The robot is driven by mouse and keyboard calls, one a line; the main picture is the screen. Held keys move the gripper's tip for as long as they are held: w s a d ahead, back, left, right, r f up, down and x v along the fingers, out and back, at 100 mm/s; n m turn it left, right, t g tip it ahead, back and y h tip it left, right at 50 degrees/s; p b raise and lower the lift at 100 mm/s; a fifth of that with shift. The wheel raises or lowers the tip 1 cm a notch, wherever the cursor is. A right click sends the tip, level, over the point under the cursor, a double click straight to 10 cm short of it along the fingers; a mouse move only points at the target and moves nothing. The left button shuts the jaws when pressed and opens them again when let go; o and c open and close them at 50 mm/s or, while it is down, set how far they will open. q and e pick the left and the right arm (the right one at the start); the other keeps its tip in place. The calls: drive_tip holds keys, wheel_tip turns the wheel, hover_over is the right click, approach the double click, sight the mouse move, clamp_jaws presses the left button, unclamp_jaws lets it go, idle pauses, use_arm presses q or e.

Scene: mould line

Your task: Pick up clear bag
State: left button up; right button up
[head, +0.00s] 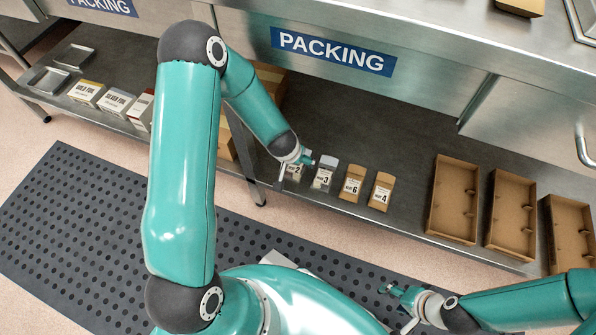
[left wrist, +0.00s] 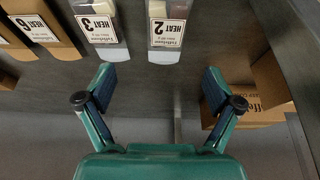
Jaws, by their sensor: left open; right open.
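The one marked 3 (head: 324,174) shows in the head view and also in the left wrist view (left wrist: 98,24). The one marked 2 (head: 293,173) is partly covered by my left gripper in the head view; it shows in the left wrist view (left wrist: 167,25). My left gripper (head: 297,167) is open and empty, its fingers spread in front of the bag marked 2, apart from it. My right gripper (head: 396,306) is open and empty over the floor mat, away from the shelf.
Empty cardboard trays (head: 454,199) lie farther right. A cardboard box (left wrist: 268,88) is beside my left gripper. The steel counter (head: 430,70) overhangs the shelf.

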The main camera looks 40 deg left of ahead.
use_arm(q)
drive_tip(key=b+x, duration=0.1)
drive_tip(key=x, duration=0.3)
drive_tip(key=shift+a+f, duration=0.1)
drive_tip(key=shift+f, duration=0.15)
drive_tip(key=f+b, duration=0.2)
drive_tip(key=f, duration=0.1)
drive_tip(key=a+f+b, duration=0.1)
drive_tip(key=shift+w+f+b, duration=0.25)
drive_tip(key=shift+w+b, duration=0.05)
drive_tip(key=shift+w+f, duration=0.2)
drive_tip(key=shift+f, duration=0.1)
drive_tip(key=shift+r, duration=0.1)
drive_tip(key=c, duration=1.2)
